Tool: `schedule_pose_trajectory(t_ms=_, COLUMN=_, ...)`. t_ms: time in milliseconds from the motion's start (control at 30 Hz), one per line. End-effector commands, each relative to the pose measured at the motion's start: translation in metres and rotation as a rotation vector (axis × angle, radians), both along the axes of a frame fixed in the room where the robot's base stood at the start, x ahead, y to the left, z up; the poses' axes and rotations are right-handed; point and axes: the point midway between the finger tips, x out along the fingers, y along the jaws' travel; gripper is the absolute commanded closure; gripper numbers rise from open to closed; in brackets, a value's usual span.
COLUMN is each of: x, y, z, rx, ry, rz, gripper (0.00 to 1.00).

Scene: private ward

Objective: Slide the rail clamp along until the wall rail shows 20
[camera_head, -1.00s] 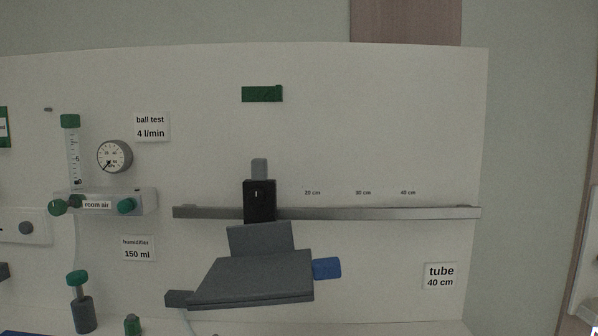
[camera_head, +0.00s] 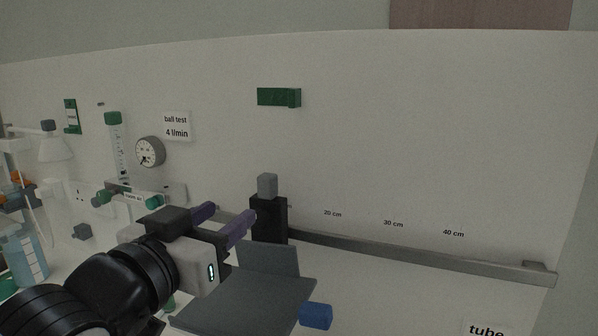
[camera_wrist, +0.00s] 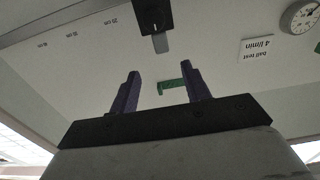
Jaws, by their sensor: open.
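The wall rail (camera_head: 400,254) is a grey bar along the white panel, with labels 20 cm, 30 cm and 40 cm above it. The black rail clamp (camera_head: 268,220) with a grey knob on top sits on the rail, left of the 20 cm label. A dark grey tilted plate (camera_head: 245,299) with a blue end is below the clamp. My gripper (camera_head: 226,216) has purple fingers, is open and empty, and appears just left of the clamp. In the wrist view the clamp (camera_wrist: 152,14) is at the top, beyond and apart from the open fingers (camera_wrist: 160,80).
A flowmeter (camera_head: 117,150), a gauge (camera_head: 150,152) and a "ball test 4 l/min" card (camera_head: 176,127) are on the panel at left. A green block (camera_head: 279,97) is above the clamp. A bottle (camera_head: 24,258) stands at far left. The panel right of the clamp is mostly clear.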

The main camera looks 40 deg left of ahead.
Motion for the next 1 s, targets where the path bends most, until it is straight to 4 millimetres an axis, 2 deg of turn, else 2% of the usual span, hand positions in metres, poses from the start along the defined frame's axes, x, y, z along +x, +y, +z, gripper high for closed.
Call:
schedule_pose_trajectory(t_ms=167, x=0.017, y=0.004, z=0.001, rx=-0.004, ry=0.007, rz=-0.003, gripper=0.53)
schedule_pose_trajectory(t_ms=633, x=0.109, y=0.026, z=0.002, rx=-0.001, ry=0.005, rz=-0.002, gripper=0.53)
schedule_pose_trajectory(t_ms=800, x=0.127, y=0.03, z=0.001, rx=-0.001, ry=0.002, rz=-0.001, gripper=0.53)
schedule_pose_trajectory(t_ms=1000, x=0.133, y=0.032, z=-0.001, rx=0.0, ry=0.002, rz=-0.001, gripper=0.53)
